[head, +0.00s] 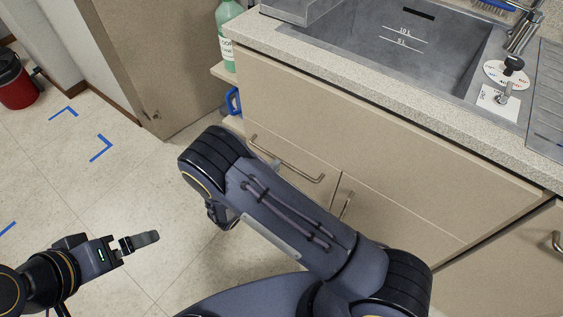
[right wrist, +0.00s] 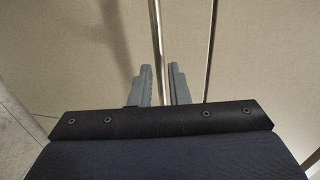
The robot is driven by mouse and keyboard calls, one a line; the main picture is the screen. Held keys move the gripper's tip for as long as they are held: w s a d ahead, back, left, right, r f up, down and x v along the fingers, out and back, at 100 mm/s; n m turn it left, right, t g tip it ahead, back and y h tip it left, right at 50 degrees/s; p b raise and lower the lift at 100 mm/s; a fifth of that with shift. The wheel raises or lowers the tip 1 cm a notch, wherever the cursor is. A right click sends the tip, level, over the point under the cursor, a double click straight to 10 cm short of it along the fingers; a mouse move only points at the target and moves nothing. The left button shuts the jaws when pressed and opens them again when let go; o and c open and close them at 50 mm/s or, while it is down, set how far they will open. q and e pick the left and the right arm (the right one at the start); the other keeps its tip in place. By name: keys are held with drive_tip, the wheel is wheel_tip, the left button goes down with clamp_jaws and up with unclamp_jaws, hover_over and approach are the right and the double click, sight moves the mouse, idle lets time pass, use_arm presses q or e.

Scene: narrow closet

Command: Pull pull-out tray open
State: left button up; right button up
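A beige cabinet front (head: 310,161) under the sink carries a long metal bar handle (head: 298,171); it looks flush with the cabinet. Which front belongs to the pull-out tray is not marked. My right arm hides much of this area. A grey fingertip of my right gripper (head: 275,163) shows at the handle. In the right wrist view, the right gripper (right wrist: 161,85) is open, with the metal bar (right wrist: 157,40) running between its two fingers; contact is unclear. My left gripper (head: 140,242) is over the floor at lower left, away from the cabinet, its fingers seen side-on.
Above is a speckled counter (head: 400,108) with a grey sink (head: 400,50). A green bottle (head: 228,40) and a blue object (head: 233,101) sit at the cabinet's left end. A second handle (head: 346,204) is nearby. A red container (head: 15,80) stands far left; floor between is clear.

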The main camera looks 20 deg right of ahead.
drive_tip(key=shift+x, duration=2.3)
drive_tip(key=shift+c, duration=0.5)
clamp_jaws()
